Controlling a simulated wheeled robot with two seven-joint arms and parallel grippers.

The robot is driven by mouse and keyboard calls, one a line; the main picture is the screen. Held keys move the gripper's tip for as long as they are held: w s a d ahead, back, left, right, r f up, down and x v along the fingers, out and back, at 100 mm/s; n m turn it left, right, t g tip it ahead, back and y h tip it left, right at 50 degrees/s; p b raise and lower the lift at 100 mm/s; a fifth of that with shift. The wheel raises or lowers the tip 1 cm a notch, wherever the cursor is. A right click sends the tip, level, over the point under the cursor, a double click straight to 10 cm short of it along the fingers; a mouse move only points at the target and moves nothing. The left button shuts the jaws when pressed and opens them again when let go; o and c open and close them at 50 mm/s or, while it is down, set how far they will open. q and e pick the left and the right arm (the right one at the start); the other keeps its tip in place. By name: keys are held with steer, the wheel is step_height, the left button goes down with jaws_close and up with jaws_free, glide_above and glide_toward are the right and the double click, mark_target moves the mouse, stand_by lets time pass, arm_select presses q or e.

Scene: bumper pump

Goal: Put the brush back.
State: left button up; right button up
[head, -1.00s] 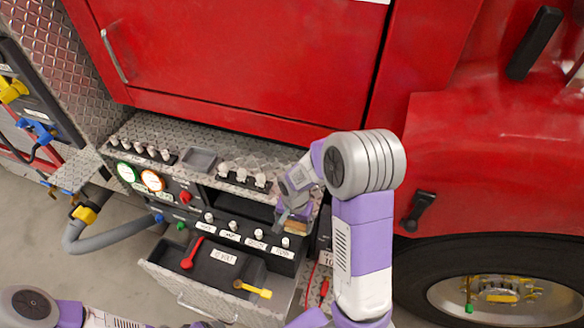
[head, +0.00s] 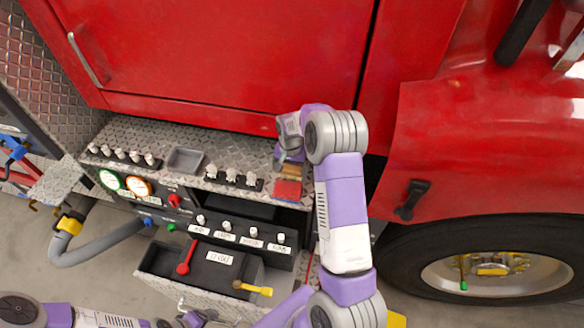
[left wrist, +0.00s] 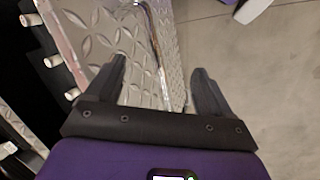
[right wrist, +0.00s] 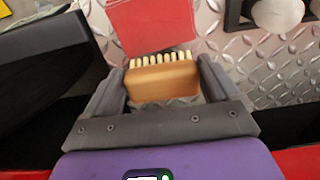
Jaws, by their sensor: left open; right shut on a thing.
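My right gripper (right wrist: 163,88) is shut on the wooden brush (right wrist: 163,79), with its pale bristles facing away from the palm. In the head view the brush (head: 291,170) is by the right end of the tread-plate ledge, beside a red square pad (head: 287,190). The pad also shows in the right wrist view (right wrist: 150,25), just beyond the bristle tips. I cannot tell whether the bristles touch it. My left gripper (left wrist: 160,78) is open and empty beside the metal front of the open drawer (head: 160,285), whose bar handle (left wrist: 160,50) runs between the fingers.
The pump panel has gauges (head: 139,186), several knobs and a red lever (head: 187,256). White toggle switches (head: 233,176) and a shallow grey tray (head: 185,160) sit on the ledge left of the pad. The red truck body (head: 230,60) rises behind.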

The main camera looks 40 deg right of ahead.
mark_target(292, 169)
steer(key=shift+w+d, duration=0.8)
steer(key=shift+d, duration=0.15)
steer(key=shift+d+f, duration=0.1)
steer(key=shift+f, duration=0.2)
steer(key=shift+w+f+p, duration=0.1)
steer(key=shift+f+p, duration=0.2)
steer(key=shift+f, duration=1.15)
steer(key=shift+f, duration=0.1)
steer(key=shift+f, duration=0.15)
steer(key=o, duration=0.8)
steer(key=shift+c, duration=0.2)
step_height(292, 169, up, 13)
steer(key=shift+f, duration=0.2)
